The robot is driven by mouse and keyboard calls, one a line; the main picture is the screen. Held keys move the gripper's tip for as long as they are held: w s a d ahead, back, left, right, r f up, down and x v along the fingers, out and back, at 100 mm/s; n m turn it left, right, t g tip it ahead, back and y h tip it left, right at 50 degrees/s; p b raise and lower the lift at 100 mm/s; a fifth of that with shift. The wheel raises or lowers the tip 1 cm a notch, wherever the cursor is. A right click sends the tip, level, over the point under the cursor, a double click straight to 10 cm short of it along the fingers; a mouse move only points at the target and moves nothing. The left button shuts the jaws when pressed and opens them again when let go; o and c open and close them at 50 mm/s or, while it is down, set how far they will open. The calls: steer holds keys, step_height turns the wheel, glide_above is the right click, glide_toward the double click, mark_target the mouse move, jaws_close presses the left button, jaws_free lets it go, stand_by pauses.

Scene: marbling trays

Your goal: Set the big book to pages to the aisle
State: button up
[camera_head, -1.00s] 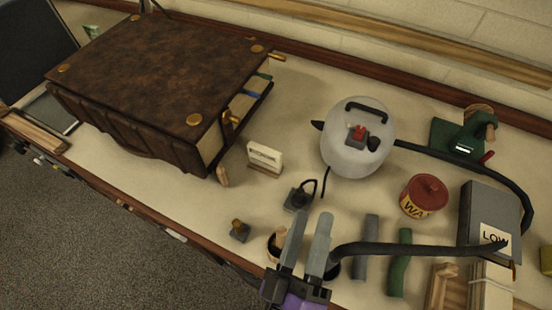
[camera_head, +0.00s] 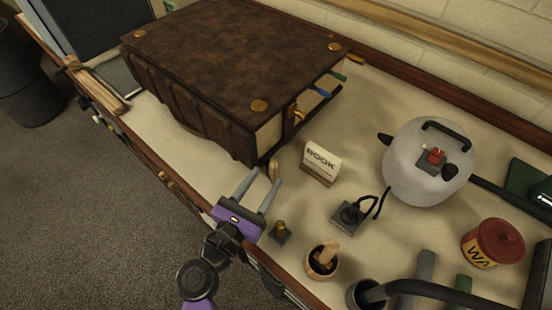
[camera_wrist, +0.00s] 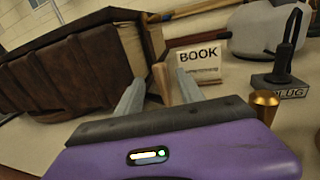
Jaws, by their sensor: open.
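The big book (camera_head: 228,58) is a thick brown leather volume with brass corner studs, lying flat on the bench. Its ribbed spine faces the aisle, and its page edges with coloured tabs and a clasp show at the right end. In the wrist view the book (camera_wrist: 65,70) fills the left side. My gripper (camera_head: 257,184) is open and empty, near the bench's front edge just in front of the book's near right corner. In the wrist view its fingers (camera_wrist: 157,88) point toward that corner and the BOOK card.
A BOOK card (camera_head: 321,163) stands right of the book.

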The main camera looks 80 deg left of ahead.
steer(key=shift+x, duration=3.9)
steer(key=shift+w, duration=0.1)
jaws_close()
steer(key=shift+d, duration=0.1)
